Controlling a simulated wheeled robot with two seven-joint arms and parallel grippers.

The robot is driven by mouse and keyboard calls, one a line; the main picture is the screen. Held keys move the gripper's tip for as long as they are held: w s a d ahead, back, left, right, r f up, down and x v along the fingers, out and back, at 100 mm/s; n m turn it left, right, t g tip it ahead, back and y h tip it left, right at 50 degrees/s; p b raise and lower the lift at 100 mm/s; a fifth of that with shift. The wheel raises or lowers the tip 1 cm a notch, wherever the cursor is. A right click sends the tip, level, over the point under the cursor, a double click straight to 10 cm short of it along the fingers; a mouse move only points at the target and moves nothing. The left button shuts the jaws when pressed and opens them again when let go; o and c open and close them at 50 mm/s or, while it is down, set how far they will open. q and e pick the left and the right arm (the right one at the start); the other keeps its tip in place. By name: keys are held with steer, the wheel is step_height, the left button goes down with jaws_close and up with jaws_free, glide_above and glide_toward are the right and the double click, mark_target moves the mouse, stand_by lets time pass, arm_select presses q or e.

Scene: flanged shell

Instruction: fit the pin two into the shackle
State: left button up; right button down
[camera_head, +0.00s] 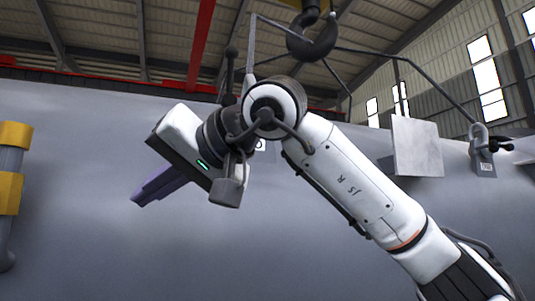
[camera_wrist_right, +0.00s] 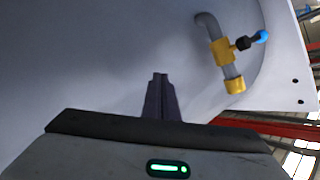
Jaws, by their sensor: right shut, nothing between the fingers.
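My right gripper (camera_head: 158,186) reaches in from the right, its purple-grey fingers together and empty in front of the grey shell wall. In the right wrist view the fingers (camera_wrist_right: 160,92) also show closed, with nothing between them. A grey shackle (camera_head: 478,132) hangs at the right on a sling leg, at a lug with a small label. A dark pin-like piece (camera_head: 499,145) sticks out sideways at this shackle; how deep it sits cannot be told. A dark ball-topped rod stands behind my wrist, mostly hidden; I cannot tell what it is. My left gripper is not in view.
A dark crane hook (camera_head: 312,40) with sling legs hangs above my arm. A pale square plate (camera_head: 417,147) stands left of the shackle. A yellow-banded pipe (camera_head: 12,165) is at the far left; the wrist view shows a yellow-fitted pipe (camera_wrist_right: 222,52) with a blue-handled valve.

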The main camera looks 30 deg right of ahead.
steer(key=s+d+r+m+t+h, duration=0.1)
steer(key=s+d+r+t+h, duration=0.1)
steer(key=s+d+r+h, duration=0.55)
steer(key=s+d+r+m+t+h, duration=0.15)
steer(key=s+d+r, duration=0.25)
steer(key=d+r, duration=0.6)
steer(key=shift+t+h, duration=0.3)
steer(key=shift+t, duration=0.15)
steer(key=shift+x, duration=2.9)
steer(key=shift+w+d+p, duration=0.2)
steer(key=shift+w+p, duration=0.3)
steer(key=shift+p, duration=0.15)
steer(key=shift+p+x, duration=0.55)
steer(key=shift+x, duration=0.65)
steer(key=shift+w+d, duration=0.1)
steer(key=shift+w, duration=0.15)
steer(key=b+v, duration=0.2)
steer(key=v, duration=1.1)
